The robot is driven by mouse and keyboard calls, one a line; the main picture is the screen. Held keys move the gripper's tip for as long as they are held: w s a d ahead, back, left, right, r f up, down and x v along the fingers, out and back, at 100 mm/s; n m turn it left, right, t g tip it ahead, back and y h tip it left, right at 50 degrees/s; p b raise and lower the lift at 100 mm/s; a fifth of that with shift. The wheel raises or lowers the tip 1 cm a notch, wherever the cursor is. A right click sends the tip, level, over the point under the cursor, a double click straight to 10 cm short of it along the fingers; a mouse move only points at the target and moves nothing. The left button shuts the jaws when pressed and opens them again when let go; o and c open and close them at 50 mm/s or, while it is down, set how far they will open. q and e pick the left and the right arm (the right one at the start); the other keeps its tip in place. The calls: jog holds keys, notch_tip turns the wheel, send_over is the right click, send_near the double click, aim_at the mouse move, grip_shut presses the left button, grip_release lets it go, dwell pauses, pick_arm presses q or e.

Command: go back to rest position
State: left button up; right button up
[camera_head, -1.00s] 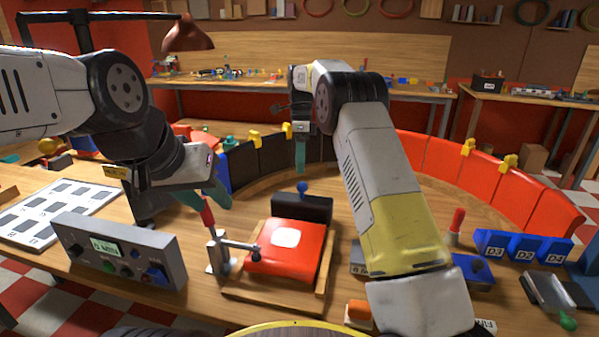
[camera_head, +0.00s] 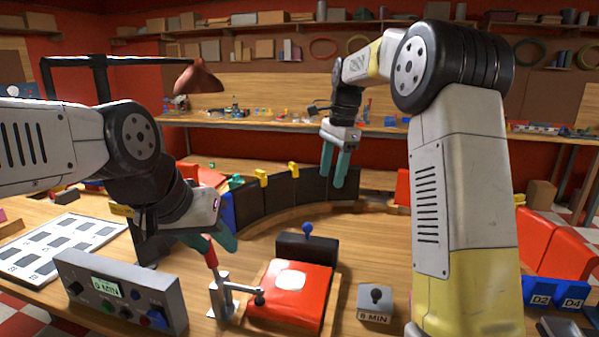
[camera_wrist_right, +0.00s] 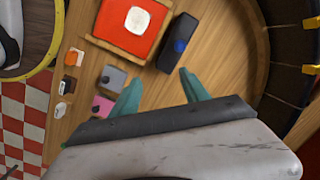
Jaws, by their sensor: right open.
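My left gripper (camera_head: 214,243) has its teal fingers at the top of the red handle (camera_head: 210,257) of a metal toggle clamp (camera_head: 225,298). I cannot tell whether they grip the handle. My right gripper (camera_head: 334,168) is raised above the table's middle, its teal fingers apart and empty. In the right wrist view the open fingers (camera_wrist_right: 163,95) have nothing between them but wooden table far below. The red block with a white patch (camera_head: 291,290) lies beside the clamp, whose arm reaches its edge. A black block with a blue knob (camera_head: 307,247) stands behind it.
A grey control box with a display (camera_head: 118,293) and a white panel of dark squares (camera_head: 62,245) are at the left. A grey block labelled 8 MIN (camera_head: 375,303) and blue bins (camera_head: 555,292) are at the right. A curved dark wall (camera_head: 275,195) rings the table's back.

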jog(key=s+d+r+n+t, duration=0.2)
jog(key=s+n, duration=0.2)
jog(key=s, duration=0.4)
jog(key=s+d+r+n+t, duration=0.1)
jog(key=s+d+r+n, duration=0.2)
jog(key=s, duration=0.5)
jog(key=s+f+n+t, duration=0.1)
jog(key=s+f+n, duration=0.2)
jog(key=s, duration=0.3)
jog(key=s+f+n+t, duration=0.1)
jog(key=s+f+n, duration=0.2)
jog(key=s, duration=0.4)
jog(key=shift+s+d+t+y, duration=0.25)
jog(key=shift+s+t+y, duration=0.05)
jog(key=shift+t, duration=0.1)
jog(key=shift+f, duration=0.1)
